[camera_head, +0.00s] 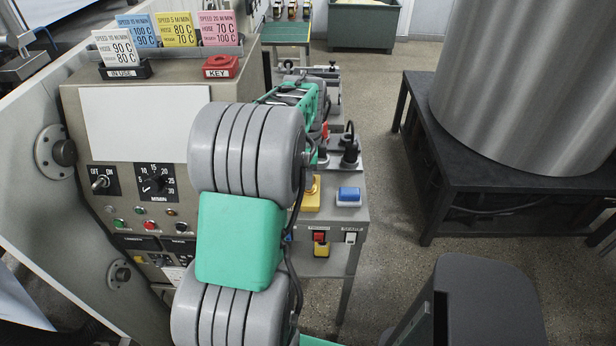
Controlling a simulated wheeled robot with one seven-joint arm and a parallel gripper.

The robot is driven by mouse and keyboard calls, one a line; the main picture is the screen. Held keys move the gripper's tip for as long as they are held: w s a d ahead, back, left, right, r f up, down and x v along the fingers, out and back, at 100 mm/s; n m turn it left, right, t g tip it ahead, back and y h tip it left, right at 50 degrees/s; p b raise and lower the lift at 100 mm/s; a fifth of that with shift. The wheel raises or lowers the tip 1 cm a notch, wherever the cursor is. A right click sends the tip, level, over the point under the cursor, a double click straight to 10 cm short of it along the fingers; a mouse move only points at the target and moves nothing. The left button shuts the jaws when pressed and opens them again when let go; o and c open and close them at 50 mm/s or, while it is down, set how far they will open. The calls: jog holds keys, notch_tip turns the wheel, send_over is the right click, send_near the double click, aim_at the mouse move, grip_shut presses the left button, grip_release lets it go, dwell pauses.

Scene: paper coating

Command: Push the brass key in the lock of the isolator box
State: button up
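My green and grey arm fills the middle of the view and reaches away over the bench beside the machine. Its far end is a green frame with dark parts, and I cannot make out the fingers of my gripper there. I cannot make out a brass key. A red holder labelled KEY (220,68) sits on top of the machine cabinet, and I cannot tell whether a key lies in it. A yellow block (312,196) stands on the bench just right of my arm, partly hidden by it. I cannot tell which housing is the isolator box.
The machine cabinet (120,190) with knobs and buttons stands at left. Speed cards (178,30) stand on top. The bench (345,215) carries a blue block (348,196); red and white switches are on its front. A metal drum (530,80) stands on a black stand at right. Floor between is clear.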

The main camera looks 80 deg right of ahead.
jog(key=o, duration=0.6)
jog(key=shift+c, duration=0.2)
jog(key=shift+r, duration=0.15)
notch_tip(320, 180, up, 8)
jog(key=shift+f+b, duration=0.2)
jog(key=shift+b, duration=0.1)
